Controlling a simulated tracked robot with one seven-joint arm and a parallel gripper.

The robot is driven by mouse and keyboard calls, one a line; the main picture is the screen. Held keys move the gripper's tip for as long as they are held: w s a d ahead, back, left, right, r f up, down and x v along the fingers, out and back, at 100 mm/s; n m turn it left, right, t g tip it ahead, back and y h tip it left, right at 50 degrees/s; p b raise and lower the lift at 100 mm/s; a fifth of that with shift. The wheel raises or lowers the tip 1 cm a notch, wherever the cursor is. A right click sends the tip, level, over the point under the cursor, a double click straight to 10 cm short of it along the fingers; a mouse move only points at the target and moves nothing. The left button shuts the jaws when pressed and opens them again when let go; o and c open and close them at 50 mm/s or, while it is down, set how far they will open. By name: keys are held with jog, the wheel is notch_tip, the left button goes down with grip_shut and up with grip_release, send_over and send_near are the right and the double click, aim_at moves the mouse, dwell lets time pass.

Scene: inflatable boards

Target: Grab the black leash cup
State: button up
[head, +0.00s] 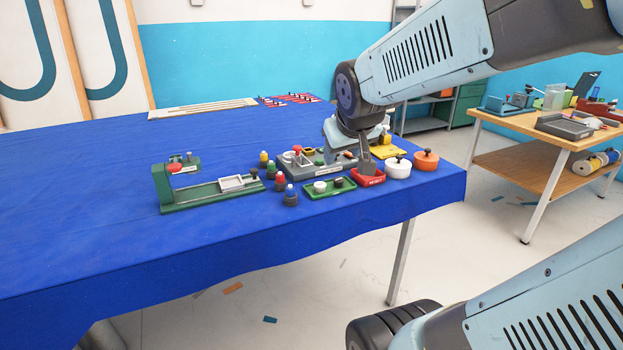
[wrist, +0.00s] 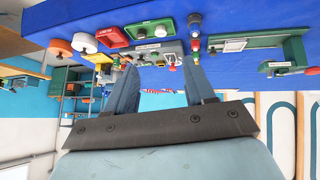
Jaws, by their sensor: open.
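A small dark round piece (head: 338,183), which looks like the black leash cup, sits in the shallow green tray (head: 318,195) beside a white round piece (head: 320,186). The green tray also shows in the wrist view (wrist: 133,41). No label on the dark piece can be read. My gripper (head: 366,166) is to the right of the dark piece, near the red tray (head: 371,179). In the wrist view my gripper (wrist: 160,78) has its two fingers spread with nothing between them.
A grey organizer (head: 295,170) stands behind the green tray. Several small capped bottles (head: 290,196) stand left of it, and a green fixture (head: 205,192) is further left. White (head: 398,170) and orange (head: 426,162) pots are at right. The blue table's left (head: 80,200) is clear.

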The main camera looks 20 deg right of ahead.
jog(key=w+d+f+n+t, duration=0.1)
jog(key=w+d+f+t, duration=0.1)
jog(key=w+d+f, duration=0.4)
jog(key=w+d+f+n+t, duration=0.15)
jog(key=w+d+f, duration=0.25)
jog(key=w+d, duration=0.4)
jog(key=t+y, duration=0.2)
jog(key=t, duration=0.1)
send_near(342, 181)
notch_tip(342, 181, up, 3)
jog(key=d, duration=0.3)
jog(key=s+f+t+y, duration=0.2)
jog(key=s+f+y, duration=0.2)
jog(key=shift+n, duration=0.35)
jog(key=x, duration=1.3)
jog(key=shift+w+f, duration=0.35)
jog(key=shift+w, duration=0.05)
jog(key=shift+c, duration=0.2)
jog(key=c, duration=0.8)
